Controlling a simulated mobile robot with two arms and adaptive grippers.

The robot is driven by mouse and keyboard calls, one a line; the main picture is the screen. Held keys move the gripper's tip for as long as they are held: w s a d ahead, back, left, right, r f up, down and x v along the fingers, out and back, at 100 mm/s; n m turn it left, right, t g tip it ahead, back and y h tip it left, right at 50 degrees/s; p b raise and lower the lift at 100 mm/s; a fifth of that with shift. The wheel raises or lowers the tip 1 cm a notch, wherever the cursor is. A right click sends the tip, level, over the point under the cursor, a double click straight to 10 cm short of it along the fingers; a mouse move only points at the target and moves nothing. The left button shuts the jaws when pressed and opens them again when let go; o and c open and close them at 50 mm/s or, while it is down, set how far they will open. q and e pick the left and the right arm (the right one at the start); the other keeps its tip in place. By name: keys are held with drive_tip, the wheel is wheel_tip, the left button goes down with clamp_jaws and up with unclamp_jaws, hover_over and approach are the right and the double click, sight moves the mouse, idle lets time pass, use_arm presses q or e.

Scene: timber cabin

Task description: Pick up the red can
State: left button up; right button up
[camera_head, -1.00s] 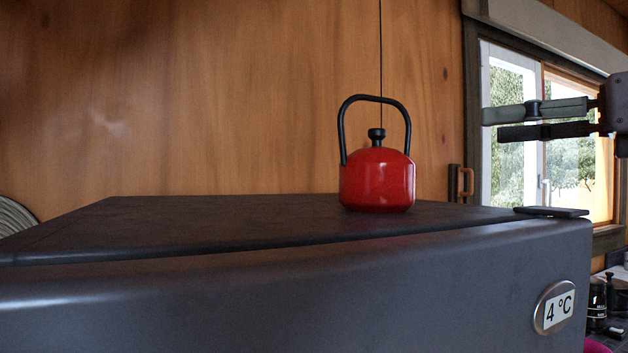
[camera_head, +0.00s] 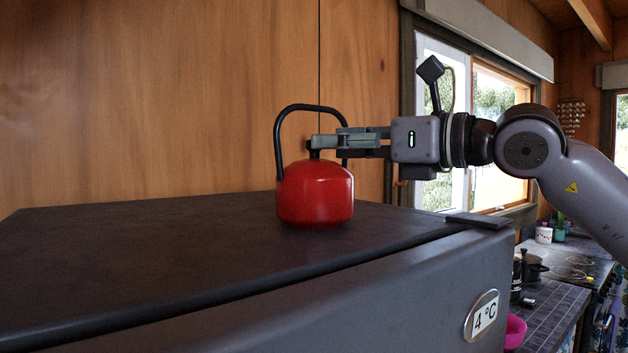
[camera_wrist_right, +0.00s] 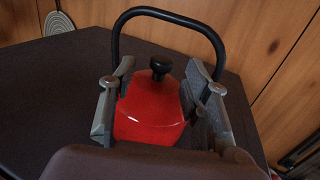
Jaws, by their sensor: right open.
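A red kettle-like can (camera_head: 316,194) with a black knob and a tall black loop handle stands upright on the dark fridge top (camera_head: 150,230). My right gripper (camera_head: 328,146) reaches in from the right at the height of the knob, just above the red body. In the right wrist view the red can (camera_wrist_right: 148,115) lies between the two spread fingers of my right gripper (camera_wrist_right: 158,85), with the knob and handle beyond. The fingers are open; whether one touches the can I cannot tell. My left gripper is not in view.
A small dark flat piece (camera_head: 478,221) lies at the fridge top's right corner. A wooden wall (camera_head: 150,100) stands behind. A counter with a black pot (camera_head: 534,268) and a pink bowl (camera_head: 515,331) is lower right. The fridge top left of the can is clear.

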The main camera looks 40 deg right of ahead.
drive_tip(key=shift+w+r+p, duration=0.2)
drive_tip(key=shift+w+p, duration=0.15)
drive_tip(key=p+x, duration=0.3)
drive_tip(key=x, duration=0.1)
drive_tip(key=shift+w, duration=0.3)
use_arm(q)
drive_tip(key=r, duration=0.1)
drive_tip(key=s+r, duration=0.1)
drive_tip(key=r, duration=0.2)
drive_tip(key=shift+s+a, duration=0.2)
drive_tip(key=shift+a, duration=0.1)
use_arm(e)
drive_tip(key=shift+f, duration=0.1)
drive_tip(key=shift+c, duration=0.4)
drive_tip(key=shift+c, duration=0.6)
clamp_jaws()
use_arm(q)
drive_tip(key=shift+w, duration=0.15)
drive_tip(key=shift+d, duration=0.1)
